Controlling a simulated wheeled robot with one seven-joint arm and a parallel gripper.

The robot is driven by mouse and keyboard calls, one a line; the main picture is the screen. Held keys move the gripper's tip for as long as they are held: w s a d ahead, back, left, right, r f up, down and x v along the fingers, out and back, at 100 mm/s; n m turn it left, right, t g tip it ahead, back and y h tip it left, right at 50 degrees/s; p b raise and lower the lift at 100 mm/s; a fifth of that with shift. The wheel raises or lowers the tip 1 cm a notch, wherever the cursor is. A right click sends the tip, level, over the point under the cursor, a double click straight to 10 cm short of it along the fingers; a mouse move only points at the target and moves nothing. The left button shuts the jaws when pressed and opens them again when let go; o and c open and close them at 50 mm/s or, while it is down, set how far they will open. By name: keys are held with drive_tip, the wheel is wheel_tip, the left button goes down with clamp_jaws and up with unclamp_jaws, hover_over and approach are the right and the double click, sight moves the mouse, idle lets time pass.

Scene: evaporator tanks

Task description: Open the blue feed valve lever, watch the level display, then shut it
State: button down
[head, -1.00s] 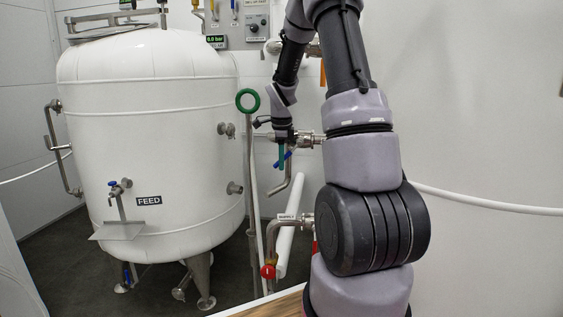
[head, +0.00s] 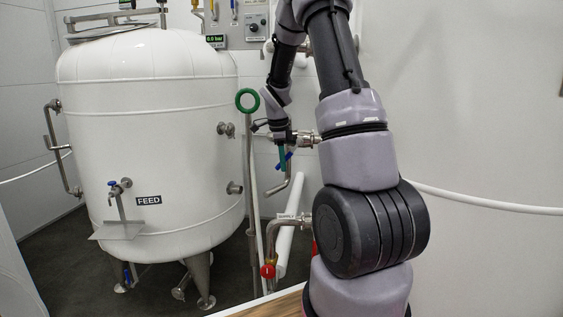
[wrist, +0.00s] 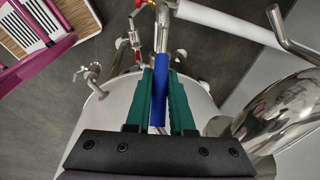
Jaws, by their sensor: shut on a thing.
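The blue lever (wrist: 164,98) lies between the green fingers of my gripper (wrist: 163,90) in the wrist view, and the fingers are shut on it. In the head view my gripper (head: 281,158) is at the pipework right of the white FEED tank (head: 150,130). Only small blue ends of the lever show beside the fingers there. A small green-lit display (head: 215,41) above the tank's right shoulder seems to read 0.0 bar. No separate level display is clear to me.
A green ring handle (head: 247,100) on an upright pipe stands just left of my gripper. A red-handled valve (head: 267,270) sits lower on the pipework. A control panel (head: 242,22) hangs behind. A steel pipe (wrist: 285,110) is close at the wrist view's right.

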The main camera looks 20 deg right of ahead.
sight(287, 156)
drive_tip(key=shift+s+d+f+n+g+h, duration=0.1)
drive_tip(key=shift+s+d+f+g+h, duration=0.3)
drive_tip(key=shift+d+g+h, duration=0.55)
drive_tip(key=shift+s+d+f+n+g+h, duration=0.1)
drive_tip(key=shift+s+d+f+g+h, duration=0.3)
drive_tip(key=shift+h, duration=0.85)
drive_tip(key=shift+s+d+f+n+g+h, duration=0.1)
drive_tip(key=shift+s+d+f+g+h, duration=0.05)
drive_tip(key=shift+s+d+g+h, duration=0.8)
drive_tip(key=shift+w, duration=0.2)
drive_tip(key=c, duration=0.8)
unclamp_jaws()
drive_tip(key=v, duration=1)
drive_tip(key=shift+a+r, duration=0.15)
drive_tip(key=shift+a, duration=0.3)
